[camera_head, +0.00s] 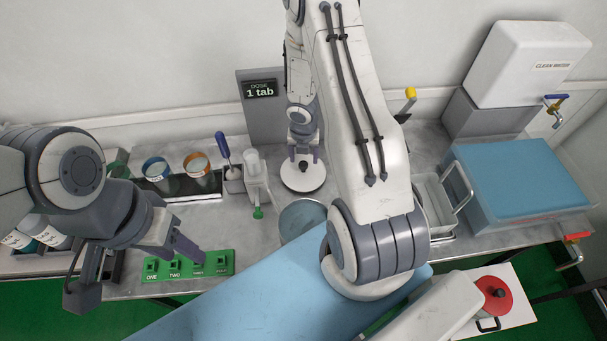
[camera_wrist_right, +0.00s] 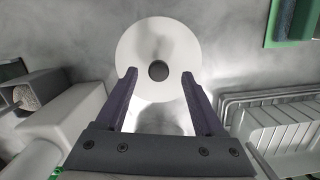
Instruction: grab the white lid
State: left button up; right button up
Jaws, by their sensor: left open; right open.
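The white lid (camera_head: 303,177) is a round disc with a dark knob, lying flat on the grey counter in front of the dose display. In the right wrist view the lid (camera_wrist_right: 158,30) fills the upper middle, its dark knob facing me. My right gripper (camera_head: 304,155) is open above the lid. In the wrist view its fingertips (camera_wrist_right: 160,74) overlap the lid's lower part, one on each side of the knob; contact cannot be told. My left gripper (camera_head: 188,247) is open and empty near the green numbered rack (camera_head: 216,263), away from the lid.
A grey dose display (camera_head: 264,106) stands behind the lid. A white bottle (camera_head: 255,171) and a blue-handled tool (camera_head: 226,150) stand to its left. A round blue-grey dish (camera_head: 302,214) lies in front. A metal tray (camera_head: 437,205) and blue-topped box (camera_head: 522,176) are to the right.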

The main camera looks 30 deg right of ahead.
aim_at(303, 164)
notch_tip(303, 164, down, 4)
jog(key=b, duration=0.3)
jog(key=shift+w+f, duration=0.15)
jog(key=shift+f, duration=0.1)
grip_shut()
jog(key=shift+r, duration=0.1)
